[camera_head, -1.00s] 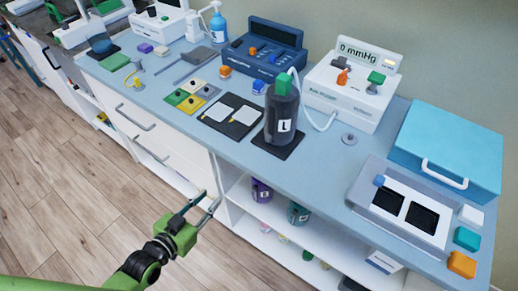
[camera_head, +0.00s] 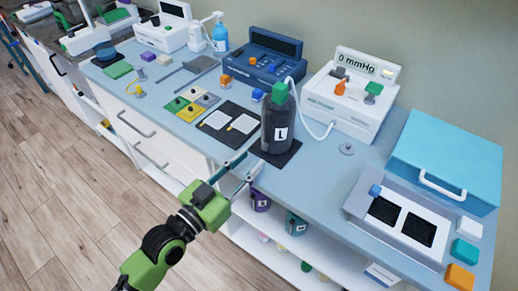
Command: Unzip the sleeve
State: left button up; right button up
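The sleeve (camera_head: 276,126) is a dark grey upright cylinder with a white "L" label, standing on a black pad (camera_head: 290,150) at the counter's front. A green block (camera_head: 279,92) sits at its top, and a pale hose runs from there to the white pump unit reading "0 mmHg" (camera_head: 344,105). I cannot make out the zip itself. My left gripper (camera_head: 252,160) is open and empty, its two fingers apart and pointing up toward the sleeve's lower left side, near the counter's front edge. My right gripper is not in view.
Left of the sleeve lie a black pad with two white pads (camera_head: 229,124) and coloured squares (camera_head: 191,104). A blue console (camera_head: 262,57) stands behind. A blue case (camera_head: 447,160) and a grey two-window tray (camera_head: 404,222) are at right. Labelled containers (camera_head: 260,200) sit on the shelf below.

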aim_at(263, 148)
pick_arm(q)
jog(key=x, duration=0.5)
grip_shut()
